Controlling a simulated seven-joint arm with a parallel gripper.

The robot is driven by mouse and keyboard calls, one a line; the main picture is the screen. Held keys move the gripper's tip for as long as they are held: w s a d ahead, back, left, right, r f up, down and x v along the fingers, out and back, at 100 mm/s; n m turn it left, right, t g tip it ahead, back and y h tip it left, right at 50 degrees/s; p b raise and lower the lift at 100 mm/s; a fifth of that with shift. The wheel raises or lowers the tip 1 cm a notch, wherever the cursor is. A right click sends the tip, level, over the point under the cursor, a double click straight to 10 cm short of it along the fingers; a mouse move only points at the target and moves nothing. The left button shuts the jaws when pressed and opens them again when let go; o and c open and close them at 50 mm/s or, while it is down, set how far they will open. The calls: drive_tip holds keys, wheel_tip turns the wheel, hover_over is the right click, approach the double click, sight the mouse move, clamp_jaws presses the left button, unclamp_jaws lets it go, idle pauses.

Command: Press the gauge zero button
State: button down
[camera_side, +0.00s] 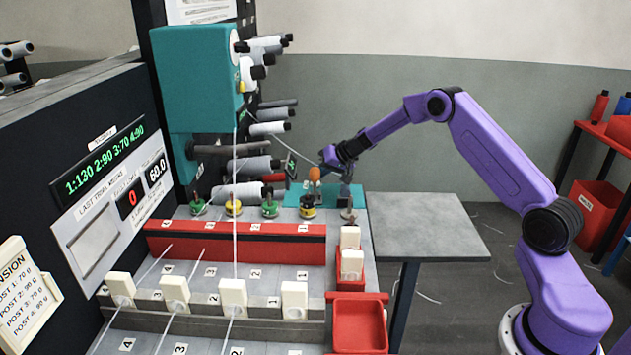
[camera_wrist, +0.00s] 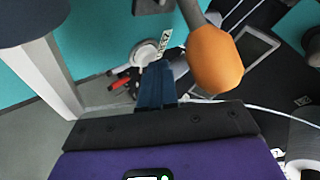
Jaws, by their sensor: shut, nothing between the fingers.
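My gripper (camera_side: 345,176) is at the back right of the bench, just right of an orange rounded knob (camera_side: 314,174). In the wrist view my gripper (camera_wrist: 157,105) shows its dark blue fingers together and empty. The orange knob (camera_wrist: 215,58) is close on the right of the fingers on a grey stem. A round white part (camera_wrist: 144,54) with a small printed tag (camera_wrist: 164,43) lies beyond the fingertips; the tag is too small to read. A small dark screen (camera_side: 291,163) stands left of the knob. I cannot tell for sure which part is the gauge zero button.
A teal box (camera_side: 195,80) with several spools stands at the back left. White blocks (camera_side: 233,291) and a red tray (camera_side: 359,326) are in front. A grey side table (camera_side: 425,226) is clear.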

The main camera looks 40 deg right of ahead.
sight(319, 182)
drive_tip(key=shift+r, duration=0.85)
drive_tip(key=shift+r, duration=2.55)
